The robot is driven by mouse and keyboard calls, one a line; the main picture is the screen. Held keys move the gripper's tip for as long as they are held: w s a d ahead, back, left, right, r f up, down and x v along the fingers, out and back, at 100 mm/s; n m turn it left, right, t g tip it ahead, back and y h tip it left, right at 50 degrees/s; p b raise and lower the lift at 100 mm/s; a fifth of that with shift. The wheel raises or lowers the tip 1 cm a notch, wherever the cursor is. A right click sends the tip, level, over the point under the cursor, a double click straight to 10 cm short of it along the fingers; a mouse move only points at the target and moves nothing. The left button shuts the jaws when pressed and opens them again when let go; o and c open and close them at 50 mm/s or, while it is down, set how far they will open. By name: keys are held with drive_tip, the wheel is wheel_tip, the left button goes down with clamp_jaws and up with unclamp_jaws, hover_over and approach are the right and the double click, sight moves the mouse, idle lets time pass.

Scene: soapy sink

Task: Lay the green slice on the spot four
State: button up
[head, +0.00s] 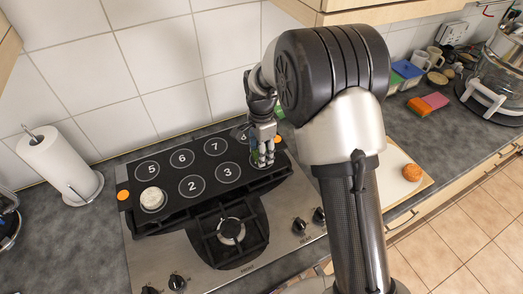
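A black mat (168,217) with numbered white circles lies over the hob. Spots two, three, five, six and seven can be read. My gripper (262,161) points down at the mat's right end, just right of spot three (228,173). It covers the place where spot four would be, and that number is hidden. A small bit of green shows at the fingers, perhaps the green slice (254,156). I cannot tell whether the fingers are shut on it. Another green patch (280,112) shows behind my wrist, mostly hidden.
A pale round piece (153,199) sits at the mat's front left. A paper towel roll (61,164) stands at left. An orange round thing (412,172) lies on a white board (392,188) at right, partly behind my arm. Sponges (428,103) and mugs (421,60) are further back.

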drive_tip(key=shift+f, duration=0.3)
idle(0.5)
drive_tip(key=o, duration=1.1)
drive_tip(key=shift+o, duration=0.2)
drive_tip(key=shift+r, duration=0.1)
wheel_tip(320, 180, up, 17)
drive_tip(key=p, duration=0.4)
